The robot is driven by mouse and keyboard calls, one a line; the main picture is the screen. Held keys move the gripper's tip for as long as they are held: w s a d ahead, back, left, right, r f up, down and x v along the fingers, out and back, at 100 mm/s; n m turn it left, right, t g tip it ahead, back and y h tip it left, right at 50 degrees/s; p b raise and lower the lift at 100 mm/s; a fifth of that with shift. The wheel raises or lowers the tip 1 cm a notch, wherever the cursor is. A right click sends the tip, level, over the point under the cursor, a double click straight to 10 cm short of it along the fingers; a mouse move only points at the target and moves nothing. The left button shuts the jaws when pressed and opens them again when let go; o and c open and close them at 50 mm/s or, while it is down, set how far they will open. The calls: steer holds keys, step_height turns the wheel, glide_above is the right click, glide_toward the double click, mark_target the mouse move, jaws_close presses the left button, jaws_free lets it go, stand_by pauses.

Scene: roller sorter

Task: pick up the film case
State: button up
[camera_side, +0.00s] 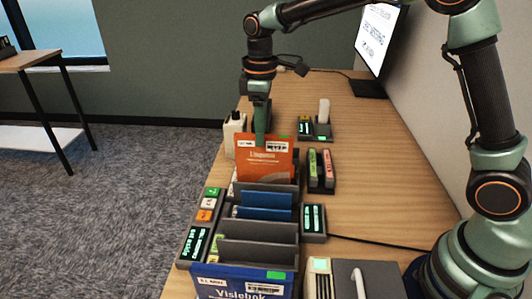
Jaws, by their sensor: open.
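A thin orange case (264,161) with a white title and barcode label stands upright in the far part of a dark grey slotted rack (258,230). A blue case (243,284) with white lettering stands at the near end, cut off by the picture's bottom edge. More blue pieces (265,207) show between the dividers. I cannot tell from the lettering which of these is the film case. My gripper (260,139) points down at the top edge of the orange case, its jaws seen edge-on. Whether they touch or straddle the case is unclear.
A white bottle (234,128) stands left of the orange case. A holder with green and pink sticks (321,168) and a small display unit (313,220) stand right of the rack. A button panel (202,228) lies left. A monitor (378,42) stands behind.

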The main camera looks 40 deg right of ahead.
mark_target(263, 149)
steer(key=shift+d+f, duration=0.15)
steer(key=shift+f, duration=1.8)
steer(key=shift+d+f, duration=0.1)
steer(key=shift+f, duration=1.8)
jaws_close()
